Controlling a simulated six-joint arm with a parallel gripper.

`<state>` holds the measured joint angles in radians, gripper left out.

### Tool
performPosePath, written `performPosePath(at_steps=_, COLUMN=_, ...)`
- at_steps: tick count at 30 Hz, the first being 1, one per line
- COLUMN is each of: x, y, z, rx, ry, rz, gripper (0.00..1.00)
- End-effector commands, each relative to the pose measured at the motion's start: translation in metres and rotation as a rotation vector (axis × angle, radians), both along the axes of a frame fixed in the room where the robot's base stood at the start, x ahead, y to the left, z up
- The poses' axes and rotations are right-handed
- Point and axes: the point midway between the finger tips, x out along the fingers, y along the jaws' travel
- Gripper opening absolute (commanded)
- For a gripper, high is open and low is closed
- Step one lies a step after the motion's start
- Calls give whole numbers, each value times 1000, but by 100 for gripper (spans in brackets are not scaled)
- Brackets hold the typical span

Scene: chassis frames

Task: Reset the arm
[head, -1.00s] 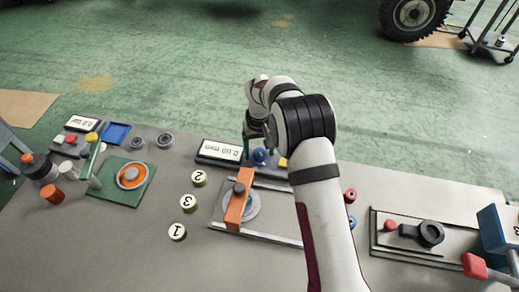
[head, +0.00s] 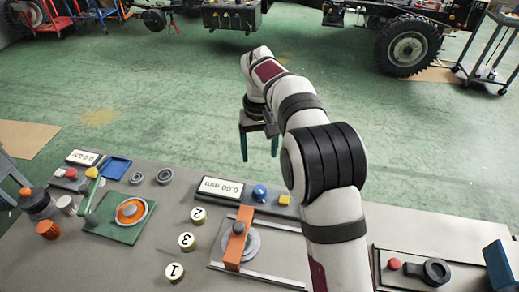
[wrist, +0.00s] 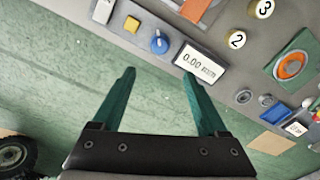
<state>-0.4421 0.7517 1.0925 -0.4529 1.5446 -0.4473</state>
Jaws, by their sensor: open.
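My gripper (head: 259,142) hangs at the end of my arm above the far edge of the bench in the head view. Its two green fingers are spread apart with nothing between them. In the wrist view my gripper (wrist: 160,85) also shows open, with green floor between and below the fingers. The display reading 0.00 mm (wrist: 201,63) lies just beyond the fingertips there, with the blue knob (wrist: 159,45) and yellow button (wrist: 132,24) beside it.
The grey bench (head: 150,255) carries an orange clamp (head: 235,245) over a disc, numbered discs (head: 187,241), a green mat (head: 107,230) and a black fixture (head: 437,271) at right. A truck wheel (head: 408,46) and cart (head: 487,60) stand on the open floor behind.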

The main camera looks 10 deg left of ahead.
Motion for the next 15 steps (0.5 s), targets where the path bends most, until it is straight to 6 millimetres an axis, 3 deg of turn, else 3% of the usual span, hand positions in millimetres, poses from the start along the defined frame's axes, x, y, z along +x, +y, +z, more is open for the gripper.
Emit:
performPosePath(at_steps=12, x=-1, y=-2, z=2, rx=1, ry=0, rz=-6, gripper=76)
performPosePath(at_steps=14, x=-7, y=-14, z=13, rx=7, ry=0, rz=-40, gripper=76)
performPosePath(at_steps=15, x=-18, y=-29, z=26, rx=13, ry=3, rz=-85, gripper=76)
